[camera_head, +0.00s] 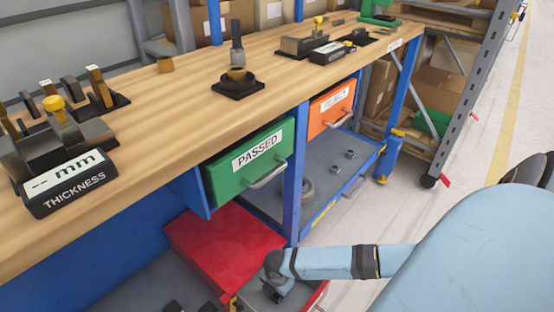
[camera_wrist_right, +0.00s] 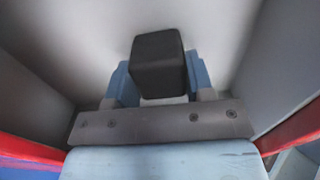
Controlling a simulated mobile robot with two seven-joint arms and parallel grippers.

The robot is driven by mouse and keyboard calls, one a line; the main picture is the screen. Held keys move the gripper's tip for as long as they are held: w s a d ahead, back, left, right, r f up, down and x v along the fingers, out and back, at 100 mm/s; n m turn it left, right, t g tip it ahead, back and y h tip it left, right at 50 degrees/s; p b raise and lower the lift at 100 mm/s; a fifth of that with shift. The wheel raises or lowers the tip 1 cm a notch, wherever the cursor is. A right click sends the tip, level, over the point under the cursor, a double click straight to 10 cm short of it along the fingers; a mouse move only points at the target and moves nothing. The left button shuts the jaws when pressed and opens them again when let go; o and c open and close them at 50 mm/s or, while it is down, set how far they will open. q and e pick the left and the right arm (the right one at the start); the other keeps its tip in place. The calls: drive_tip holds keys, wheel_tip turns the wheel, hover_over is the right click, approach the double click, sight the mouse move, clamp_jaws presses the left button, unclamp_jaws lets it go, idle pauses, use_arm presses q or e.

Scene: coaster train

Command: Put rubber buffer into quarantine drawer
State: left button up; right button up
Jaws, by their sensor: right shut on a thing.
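The rubber buffer is a black block (camera_wrist_right: 158,62) in the right wrist view. My right gripper (camera_wrist_right: 160,84) is shut on it, with a blue finger on each side. Grey walls and a pale floor surround the block, with a red rim (camera_wrist_right: 298,130) at the lower edges, so it is inside the open red drawer. In the head view my right gripper (camera_head: 274,290) reaches down into the drawer below a red cabinet (camera_head: 222,240); the buffer is hidden there. Whether it touches the drawer floor I cannot tell. My left gripper is not in view.
A wooden workbench (camera_head: 160,110) runs above, with a thickness gauge (camera_head: 68,182) and other fixtures on it. A green PASSED drawer (camera_head: 250,165) and an orange drawer (camera_head: 331,108) hang under it. A blue bench leg (camera_head: 296,175) stands close to my right arm. Open floor lies right.

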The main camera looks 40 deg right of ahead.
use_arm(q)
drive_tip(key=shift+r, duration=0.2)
use_arm(e)
drive_tip(key=shift+f, duration=0.1)
drive_tip(key=shift+f, duration=0.1)
drive_tip(key=o, duration=1)
drive_tip(key=shift+f, duration=0.1)
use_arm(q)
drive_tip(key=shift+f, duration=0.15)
use_arm(e)
wheel_tip(320, 180, up, 7)
drive_tip(key=p, duration=0.3)
drive_tip(key=shift+f+p, duration=0.15)
drive_tip(key=shift+p, duration=0.2)
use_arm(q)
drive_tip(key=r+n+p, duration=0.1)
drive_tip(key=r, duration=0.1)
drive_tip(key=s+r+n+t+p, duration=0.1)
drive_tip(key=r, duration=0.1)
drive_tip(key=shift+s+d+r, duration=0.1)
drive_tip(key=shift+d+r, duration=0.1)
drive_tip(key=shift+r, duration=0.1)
use_arm(e)
wheel_tip(320, 180, up, 6)
drive_tip(key=shift+f, duration=0.15)
